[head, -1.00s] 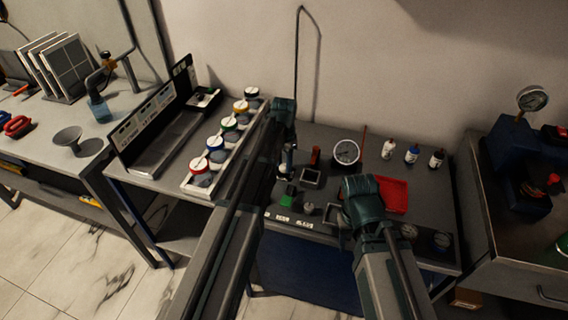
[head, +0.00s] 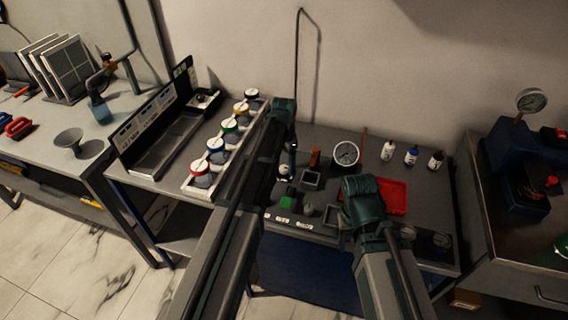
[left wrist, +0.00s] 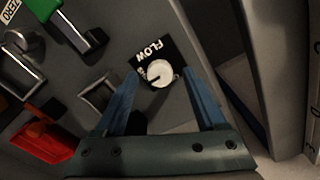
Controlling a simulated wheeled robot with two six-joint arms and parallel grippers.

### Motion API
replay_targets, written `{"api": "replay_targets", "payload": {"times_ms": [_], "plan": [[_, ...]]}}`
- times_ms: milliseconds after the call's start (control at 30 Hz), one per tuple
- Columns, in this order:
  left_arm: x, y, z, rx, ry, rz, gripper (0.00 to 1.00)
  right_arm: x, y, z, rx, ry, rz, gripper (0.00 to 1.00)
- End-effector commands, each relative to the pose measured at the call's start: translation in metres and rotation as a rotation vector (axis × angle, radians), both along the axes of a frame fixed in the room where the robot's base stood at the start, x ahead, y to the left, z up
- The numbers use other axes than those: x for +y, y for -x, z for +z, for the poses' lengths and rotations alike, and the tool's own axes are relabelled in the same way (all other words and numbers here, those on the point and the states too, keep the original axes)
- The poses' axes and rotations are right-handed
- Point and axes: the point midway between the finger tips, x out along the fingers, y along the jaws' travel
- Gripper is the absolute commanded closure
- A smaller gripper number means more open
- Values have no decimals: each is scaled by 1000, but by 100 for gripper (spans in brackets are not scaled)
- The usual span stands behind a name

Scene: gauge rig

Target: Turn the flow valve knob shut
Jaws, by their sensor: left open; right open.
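The flow valve knob (left wrist: 160,74) is a round pale knob on a black plate marked FLOW, in the left wrist view. My left gripper (left wrist: 162,80) is open, its two blue fingers apart on either side of the knob in the picture. I cannot tell whether they touch it. In the head view, my left arm (head: 245,195) covers the spot where the knob is. My right gripper's teal body (head: 363,203) is over the front right of the bench; its fingers are hidden beneath it.
A green block (left wrist: 42,8) and a red part (left wrist: 45,138) lie left of the knob in the left wrist view. A gauge (head: 346,153), a red tray (head: 393,196) and small bottles (head: 411,155) stand on the bench. Colored-lid jars (head: 215,149) stand to the left.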

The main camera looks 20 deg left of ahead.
Motion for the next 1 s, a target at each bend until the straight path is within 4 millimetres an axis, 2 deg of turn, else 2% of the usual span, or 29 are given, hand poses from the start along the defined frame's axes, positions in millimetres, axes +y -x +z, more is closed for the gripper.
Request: {"api": "replay_targets", "payload": {"times_ms": [700,833,1000], "plan": [[0,0,108,0,0,0,28,0,0,108,0,0,0,50],[0,0,124,0,0,0,28,0,0,124,0,0,0,50],[0,0,131,0,0,0,28,0,0,131,0,0,0,50]]}}
